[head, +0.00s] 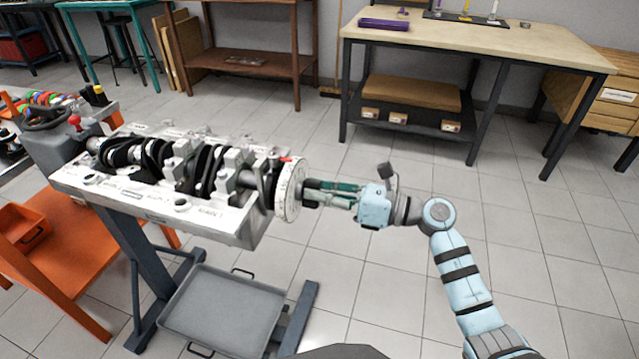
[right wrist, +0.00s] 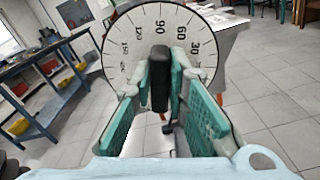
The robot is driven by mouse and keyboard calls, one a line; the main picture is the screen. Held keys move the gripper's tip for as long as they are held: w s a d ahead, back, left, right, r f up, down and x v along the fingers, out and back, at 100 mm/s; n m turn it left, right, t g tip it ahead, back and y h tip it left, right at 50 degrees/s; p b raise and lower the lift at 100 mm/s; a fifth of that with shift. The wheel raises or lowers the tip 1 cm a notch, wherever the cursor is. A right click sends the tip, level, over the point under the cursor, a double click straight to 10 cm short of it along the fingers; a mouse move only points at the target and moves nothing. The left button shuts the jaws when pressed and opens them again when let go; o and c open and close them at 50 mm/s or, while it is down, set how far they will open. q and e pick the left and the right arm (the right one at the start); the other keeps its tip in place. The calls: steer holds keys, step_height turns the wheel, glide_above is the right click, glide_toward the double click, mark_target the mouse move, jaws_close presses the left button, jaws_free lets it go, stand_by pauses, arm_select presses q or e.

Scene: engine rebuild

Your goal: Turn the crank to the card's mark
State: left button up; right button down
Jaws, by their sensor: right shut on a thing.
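The crankshaft lies in the grey engine block (head: 155,205), mostly uncovered along the top. A white degree wheel (head: 287,190) stands upright at the block's right end; its printed numbers show in the right wrist view (right wrist: 118,68). A small red mark (head: 286,159) sits by the wheel's top edge. My right gripper (head: 312,191) is at the wheel's outer face. Its green-padded fingers are shut on a dark bar (right wrist: 159,80) in front of the wheel's middle. I cannot make out a card. My left gripper is not in view.
A grey tray (head: 222,310) lies low under the block, on the stand's base. An orange cart (head: 70,270) is at the left. A workbench (head: 470,42) stands at the back right. The tiled floor between bench and block is clear.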

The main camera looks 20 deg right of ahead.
steer(key=shift+m+p, duration=0.4)
steer(key=shift+m, duration=0.2)
steer(key=shift+m+p, duration=0.35)
steer(key=shift+m, duration=0.15)
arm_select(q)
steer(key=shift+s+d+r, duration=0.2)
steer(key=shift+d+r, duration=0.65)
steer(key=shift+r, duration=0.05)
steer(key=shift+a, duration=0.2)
arm_select(e)
steer(key=c, duration=1.6)
jaws_free()
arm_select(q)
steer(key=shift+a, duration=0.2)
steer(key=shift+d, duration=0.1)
arm_select(e)
steer(key=v, duration=1.2)
